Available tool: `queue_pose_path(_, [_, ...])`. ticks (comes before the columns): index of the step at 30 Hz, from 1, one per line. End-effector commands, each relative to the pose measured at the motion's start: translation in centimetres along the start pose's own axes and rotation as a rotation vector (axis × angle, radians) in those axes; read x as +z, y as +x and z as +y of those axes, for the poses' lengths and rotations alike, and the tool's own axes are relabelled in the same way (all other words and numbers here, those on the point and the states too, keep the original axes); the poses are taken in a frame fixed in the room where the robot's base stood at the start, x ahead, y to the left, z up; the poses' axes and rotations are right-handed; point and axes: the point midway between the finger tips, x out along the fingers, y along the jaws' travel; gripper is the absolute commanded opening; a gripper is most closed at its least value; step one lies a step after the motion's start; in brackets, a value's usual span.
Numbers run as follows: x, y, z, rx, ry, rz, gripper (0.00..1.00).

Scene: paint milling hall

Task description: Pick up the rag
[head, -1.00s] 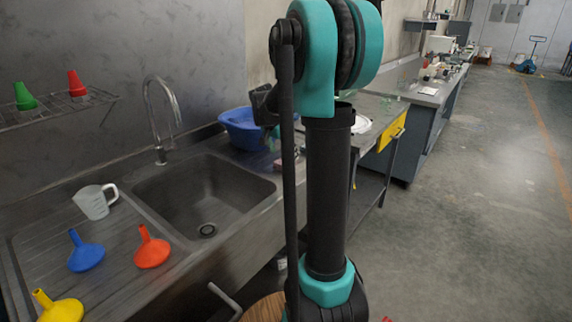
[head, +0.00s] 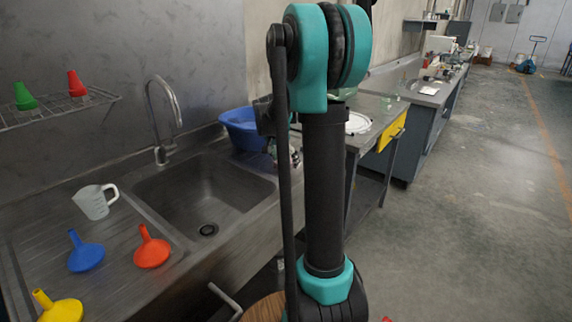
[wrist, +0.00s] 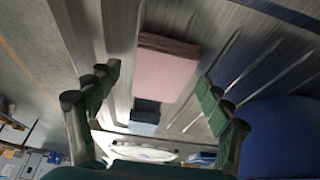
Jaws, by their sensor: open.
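A pink folded cloth (wrist: 165,65), which looks like the rag, lies flat on the metal sink top in the wrist view. My gripper (wrist: 160,82) is open, with one green-padded finger on each side of the cloth in the picture. The fingers look apart from the cloth; I cannot tell how high above it they are. A smaller blue-grey piece (wrist: 145,113) lies close to the pink cloth. In the head view my arm and gripper hide the cloth.
A blue basin (head: 240,128) stands beside the gripper, close to the right finger in the wrist view (wrist: 285,130). A white plate (head: 358,123) lies behind. The sink (head: 205,195), a tap (head: 165,115), a jug (head: 95,201) and several funnels are to the left.

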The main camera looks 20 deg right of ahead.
Motion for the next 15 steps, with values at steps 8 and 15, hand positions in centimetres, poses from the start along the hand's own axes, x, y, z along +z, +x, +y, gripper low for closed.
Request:
queue_pose_path(8, [0.04,0.09,0.00,0.000,0.000,0.000,0.79])
queue_pose_path(15, [0.04,0.08,0.01,0.000,0.000,0.000,0.56])
